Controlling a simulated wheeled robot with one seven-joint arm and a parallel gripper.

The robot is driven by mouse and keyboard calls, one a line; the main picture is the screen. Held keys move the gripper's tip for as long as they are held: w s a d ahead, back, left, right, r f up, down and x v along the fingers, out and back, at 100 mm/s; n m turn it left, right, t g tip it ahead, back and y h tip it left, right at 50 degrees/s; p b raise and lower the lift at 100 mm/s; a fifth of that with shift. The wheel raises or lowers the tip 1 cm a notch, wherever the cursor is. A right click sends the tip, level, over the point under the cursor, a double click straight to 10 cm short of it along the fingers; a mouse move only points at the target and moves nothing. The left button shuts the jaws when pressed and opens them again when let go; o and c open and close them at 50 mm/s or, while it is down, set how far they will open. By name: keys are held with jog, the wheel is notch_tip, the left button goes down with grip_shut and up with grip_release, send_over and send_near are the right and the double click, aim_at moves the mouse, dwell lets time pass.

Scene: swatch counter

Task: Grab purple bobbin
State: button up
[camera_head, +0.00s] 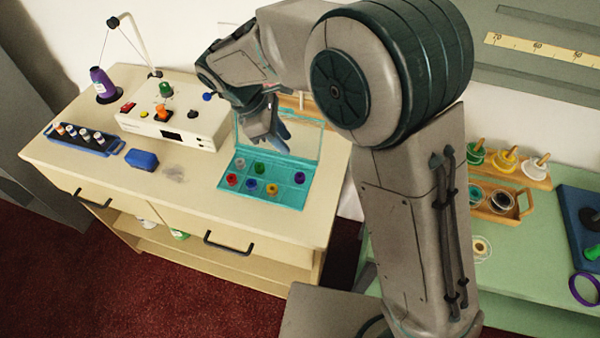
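A teal organiser box (283,201) stands open on the cream counter, its clear lid raised at the back. Several small bobbins sit in its compartments. A small dark bobbin (299,178) in the right part looks purple, but it is too small to be sure of its colour. A red bobbin (232,179), a blue bobbin (251,184), a green bobbin (259,167) and a yellow one (271,188) are to its left. My gripper (270,134) hangs above the back of the box, near the lid, apart from the bobbins. Its fingers are partly hidden, so their opening is unclear.
A blue spool rack (85,141) and a blue block (141,158) lie at left. The counter's front strip is clear. A green table (520,278) is at right.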

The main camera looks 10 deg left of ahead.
jog(key=a+f+n, duration=0.1)
jog(key=a, duration=0.2)
jog(key=p, duration=0.1)
send_over(296, 176)
jog(key=a, duration=0.2)
jog(key=shift+n+h, duration=0.3)
jog(key=f, duration=0.7)
jog(key=shift+s+a+f, duration=0.1)
jog(key=shift+s+f, duration=0.25)
jog(key=shift+a+p+x, duration=0.1)
jog(key=shift+p+x, duration=0.3)
jog(key=shift+x, duration=0.95)
jog(key=shift+a+p+x, duration=0.15)
jog(key=shift+p+x, duration=0.25)
jog(key=shift+x, duration=1)
jog(key=shift+f, duration=0.1)
jog(key=c, duration=0.6)
